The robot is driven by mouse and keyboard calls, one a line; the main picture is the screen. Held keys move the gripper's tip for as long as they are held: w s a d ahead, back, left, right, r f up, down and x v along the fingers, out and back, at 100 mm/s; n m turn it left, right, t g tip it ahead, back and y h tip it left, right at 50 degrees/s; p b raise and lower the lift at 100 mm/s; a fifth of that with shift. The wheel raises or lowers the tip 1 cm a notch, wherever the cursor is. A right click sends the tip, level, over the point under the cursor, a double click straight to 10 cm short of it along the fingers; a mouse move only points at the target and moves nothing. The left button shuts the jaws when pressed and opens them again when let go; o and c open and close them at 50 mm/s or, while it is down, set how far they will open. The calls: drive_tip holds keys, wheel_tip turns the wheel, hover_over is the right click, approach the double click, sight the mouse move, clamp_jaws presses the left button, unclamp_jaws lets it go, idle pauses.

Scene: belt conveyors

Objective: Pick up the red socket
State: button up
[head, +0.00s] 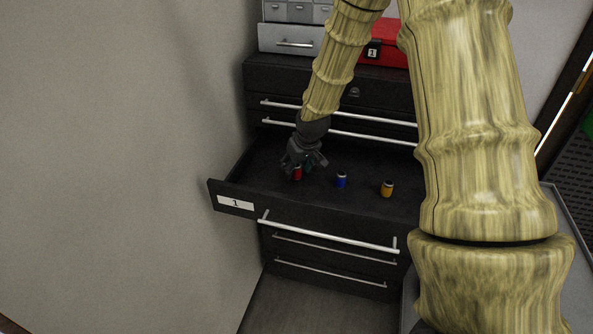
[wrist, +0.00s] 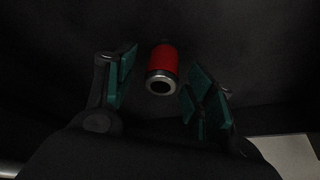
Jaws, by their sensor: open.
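The red socket (head: 298,174) stands in the open black drawer, partly covered by my gripper in the head view. In the wrist view the red socket (wrist: 163,64) shows a red body and a silver end with a dark hole. My gripper (head: 304,166) is low in the drawer at the socket. In the wrist view my gripper (wrist: 160,88) is open, with one green-padded finger on the left and the other on the right of the socket. Gaps show between the pads and the socket, and nothing is held.
A blue socket (head: 341,180) and a yellow socket (head: 387,188) stand to the right in the same drawer (head: 236,203), labelled 1. The cabinet's upper drawers (head: 330,95) rise behind. A red box (head: 396,50) sits on top. A wall is close on the left.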

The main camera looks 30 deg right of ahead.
drive_tip(key=c, duration=1.1)
drive_tip(key=shift+r, duration=0.1)
drive_tip(key=shift+c, duration=0.2)
